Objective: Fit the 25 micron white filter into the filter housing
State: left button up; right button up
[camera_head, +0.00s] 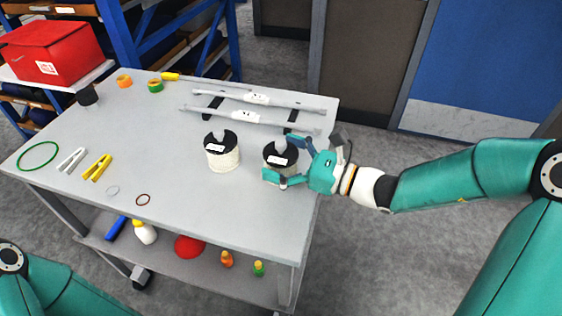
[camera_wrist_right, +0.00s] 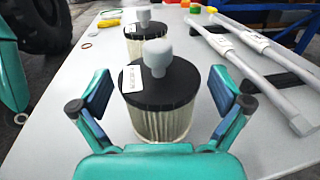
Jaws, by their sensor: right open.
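Two white pleated filters with black top caps, pale knobs and white labels stand upright on the grey table. The right-hand filter (camera_head: 281,157) is near the table's right edge; it is the closer filter (camera_wrist_right: 160,100) in the right wrist view. The other filter (camera_head: 222,152) stands to its left and shows behind it in the wrist view (camera_wrist_right: 142,32). The label print is too small to read, so I cannot tell which is 25 micron. My right gripper (camera_head: 288,162) is open, its fingers on either side of the right-hand filter. I cannot identify the filter housing. My left gripper is out of view.
Two long grey rods (camera_head: 258,98) with white labels lie behind the filters. A black cup (camera_head: 87,96), tape rolls (camera_head: 155,86), a green ring (camera_head: 38,156) and yellow tongs (camera_head: 97,167) are on the left. The table's front middle is mostly clear.

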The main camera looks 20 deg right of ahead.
jog(key=c, duration=1.2)
jog(key=shift+c, duration=0.6)
jog(key=shift+r, duration=0.1)
